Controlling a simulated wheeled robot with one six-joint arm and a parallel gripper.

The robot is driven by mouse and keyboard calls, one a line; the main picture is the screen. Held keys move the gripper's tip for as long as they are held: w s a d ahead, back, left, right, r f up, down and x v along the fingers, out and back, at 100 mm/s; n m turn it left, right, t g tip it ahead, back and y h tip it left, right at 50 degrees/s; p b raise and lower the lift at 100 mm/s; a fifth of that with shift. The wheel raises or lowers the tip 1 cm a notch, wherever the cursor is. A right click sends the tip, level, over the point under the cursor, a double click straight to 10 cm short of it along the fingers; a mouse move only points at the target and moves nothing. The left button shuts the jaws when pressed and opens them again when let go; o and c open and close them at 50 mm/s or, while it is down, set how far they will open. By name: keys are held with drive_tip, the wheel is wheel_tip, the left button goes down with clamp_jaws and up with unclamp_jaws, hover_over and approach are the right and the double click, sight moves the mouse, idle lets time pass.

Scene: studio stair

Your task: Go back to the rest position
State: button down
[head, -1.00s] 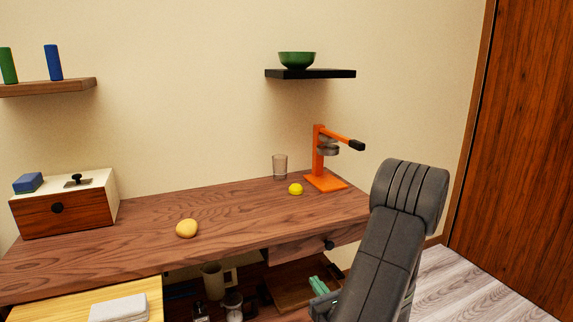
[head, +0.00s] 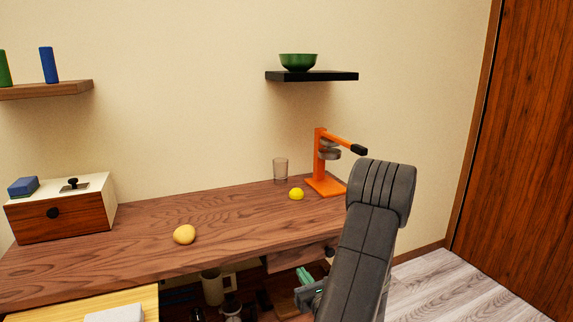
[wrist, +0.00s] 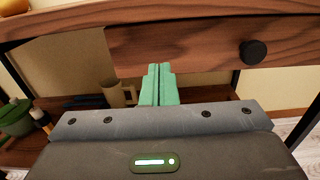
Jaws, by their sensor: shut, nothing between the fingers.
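My gripper shows in the wrist view (wrist: 158,72), its two green fingers together with nothing between them. It points toward the front of the desk's drawer (wrist: 190,48), which has a dark round knob and looks shut. In the head view my gripper (head: 304,276) is low in front of the desk, below the desktop and left of my dark arm. Whether the fingertips touch anything cannot be told.
The wooden desk (head: 130,255) bears a yellow-tan fruit (head: 184,234), a yellow lemon half (head: 296,194), a glass (head: 280,170), an orange press (head: 322,170) and a drawer box (head: 62,218). A lower shelf holds a mug (wrist: 116,94). Floor at right (head: 440,285) is clear.

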drive_tip(key=v, duration=1.2)
wheel_tip(320, 180, down, 6)
drive_tip(key=s+d+n+g+y, duration=0.1)
drive_tip(key=d+n+g, duration=0.1)
drive_tip(key=n+g, duration=0.9)
drive_tip(key=shift+a+n, duration=0.1)
drive_tip(key=shift+n, duration=0.2)
